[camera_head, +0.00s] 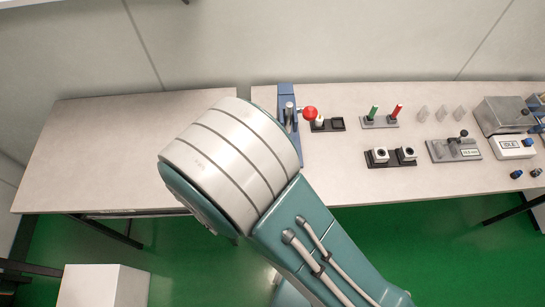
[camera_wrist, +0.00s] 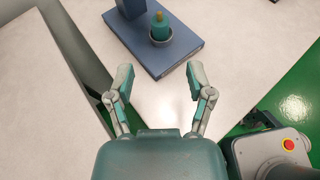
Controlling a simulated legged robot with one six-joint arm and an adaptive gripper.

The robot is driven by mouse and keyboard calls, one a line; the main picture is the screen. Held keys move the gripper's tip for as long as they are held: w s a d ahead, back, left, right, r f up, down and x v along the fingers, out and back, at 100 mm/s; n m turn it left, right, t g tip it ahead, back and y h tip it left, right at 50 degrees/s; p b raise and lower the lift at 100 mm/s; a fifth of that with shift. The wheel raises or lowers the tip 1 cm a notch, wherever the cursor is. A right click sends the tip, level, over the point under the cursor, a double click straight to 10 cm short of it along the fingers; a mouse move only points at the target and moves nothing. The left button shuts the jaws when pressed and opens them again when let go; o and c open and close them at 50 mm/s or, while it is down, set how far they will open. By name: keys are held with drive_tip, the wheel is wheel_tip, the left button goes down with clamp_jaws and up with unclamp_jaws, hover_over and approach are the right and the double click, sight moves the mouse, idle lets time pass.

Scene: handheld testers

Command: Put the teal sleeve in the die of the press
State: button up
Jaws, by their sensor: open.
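In the wrist view the teal sleeve (camera_wrist: 161,29) stands upright in the round grey die (camera_wrist: 153,42) on the blue press (camera_wrist: 185,48). A small brass-coloured tip shows on top of the sleeve. My gripper (camera_wrist: 160,76) is open and empty, its two fingers spread over the pale table. It is apart from the sleeve, which is beyond the fingertips. In the head view the press (camera_head: 286,89) is at the left end of the right table, partly behind my arm. The sleeve, die and gripper are hidden there by my arm.
A red knob (camera_head: 310,112) is beside the press. Black holders, green and red probes (camera_head: 397,111), clear pieces and a grey fixture (camera_head: 453,149) stand to the right. The left table (camera_head: 110,150) is bare, with a gap between the tables.

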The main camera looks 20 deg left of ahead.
drive_tip(key=shift+s+r, duration=0.1)
drive_tip(key=shift+s, duration=0.2)
drive_tip(key=w+d+r+m+g+h, duration=0.35)
drive_tip(key=d+r+m, duration=0.4)
drive_tip(key=d, duration=0.25)
drive_tip(key=w+d+r+m+g+h, duration=0.2)
drive_tip(key=w+d+r+m+g, duration=0.15)
drive_tip(key=d+r+m, duration=0.45)
drive_tip(key=s+d+r+m+y, duration=0.3)
drive_tip(key=s+d+r+m, duration=0.1)
drive_tip(key=d+m, duration=0.4)
drive_tip(key=s+d+r+m+y, duration=0.4)
drive_tip(key=d+r+m, duration=0.3)
drive_tip(key=m, duration=0.4)
drive_tip(key=shift+s+d+g, duration=0.35)
drive_tip(key=shift+s+g, duration=0.05)
drive_tip(key=shift+s, duration=0.2)
